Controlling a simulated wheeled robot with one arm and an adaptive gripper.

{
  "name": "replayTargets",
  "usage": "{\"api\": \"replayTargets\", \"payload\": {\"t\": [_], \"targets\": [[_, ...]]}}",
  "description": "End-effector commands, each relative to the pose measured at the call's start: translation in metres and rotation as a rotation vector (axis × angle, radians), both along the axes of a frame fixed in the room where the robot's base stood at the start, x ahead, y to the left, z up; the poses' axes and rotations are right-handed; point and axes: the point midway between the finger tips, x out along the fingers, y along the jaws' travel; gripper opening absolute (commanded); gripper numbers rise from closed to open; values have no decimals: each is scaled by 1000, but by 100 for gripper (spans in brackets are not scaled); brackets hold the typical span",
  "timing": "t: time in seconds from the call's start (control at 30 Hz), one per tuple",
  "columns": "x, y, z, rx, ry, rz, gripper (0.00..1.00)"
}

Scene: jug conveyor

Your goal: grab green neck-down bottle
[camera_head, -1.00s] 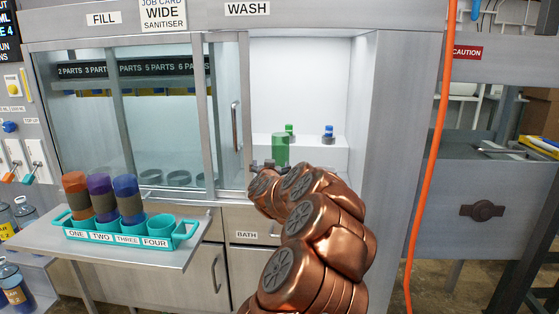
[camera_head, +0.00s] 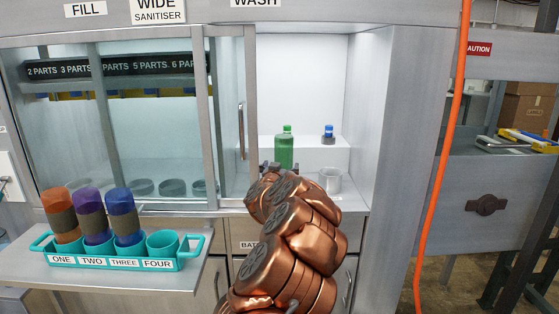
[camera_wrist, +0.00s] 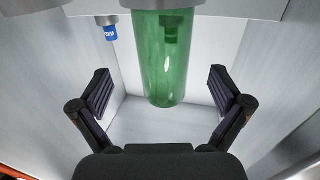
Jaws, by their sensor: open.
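The green bottle (camera_head: 285,153) stands upright in the wash bay, just beyond my gripper (camera_head: 279,168). In the wrist view, which looks turned over, the green bottle (camera_wrist: 172,60) shows its rounded closed end, with a grey ring at the picture's top edge. My gripper (camera_wrist: 160,84) is open, with one finger on each side of the bottle in the picture. No finger visibly touches it. A smaller green piece shows through or behind the bottle. My wrist hides the bottle's lower part in the head view.
A pale cup (camera_head: 330,181) is near the bay's right wall (camera_head: 371,130). A sliding glass door frame (camera_head: 250,110) borders the left. A teal rack (camera_head: 110,258) with three bottles is farther left.

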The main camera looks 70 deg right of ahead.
Motion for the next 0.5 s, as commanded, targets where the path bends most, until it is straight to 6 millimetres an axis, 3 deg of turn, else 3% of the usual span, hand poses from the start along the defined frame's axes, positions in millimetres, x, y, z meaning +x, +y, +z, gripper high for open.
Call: {"api": "replayTargets", "payload": {"t": [0.5], "targets": [[6, -25, 0, 0, 1, 0, 100]]}}
